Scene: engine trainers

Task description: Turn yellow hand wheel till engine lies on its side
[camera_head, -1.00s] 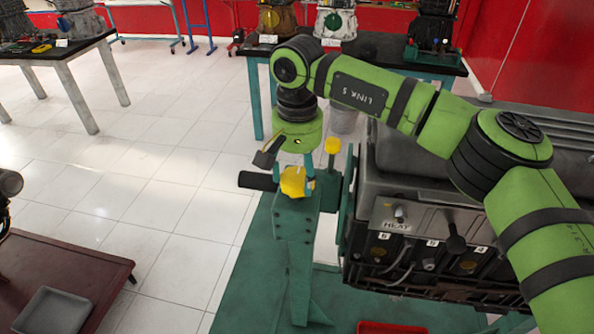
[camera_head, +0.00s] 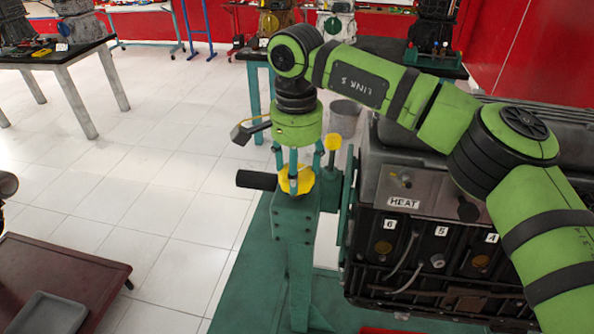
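The yellow hand wheel (camera_head: 303,184) sits on top of the green engine stand (camera_head: 294,238), to the left of the engine. The engine (camera_head: 440,241) is dark, with a side bearing the labels HEAT, 6, 5 and 4 facing me. My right gripper (camera_head: 296,172) points down over the hand wheel from above. Its teal fingers reach down to the wheel, and one overlaps its middle. Whether they are closed on it or only beside it cannot be made out. My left gripper is not in view.
A black handle (camera_head: 256,180) sticks out left of the stand, and a yellow knob (camera_head: 333,141) stands beside the wheel. A dark red table (camera_head: 97,264) with a grey tray (camera_head: 42,315) is at lower left. Tiled floor between is clear. A bucket (camera_head: 345,117) stands behind.

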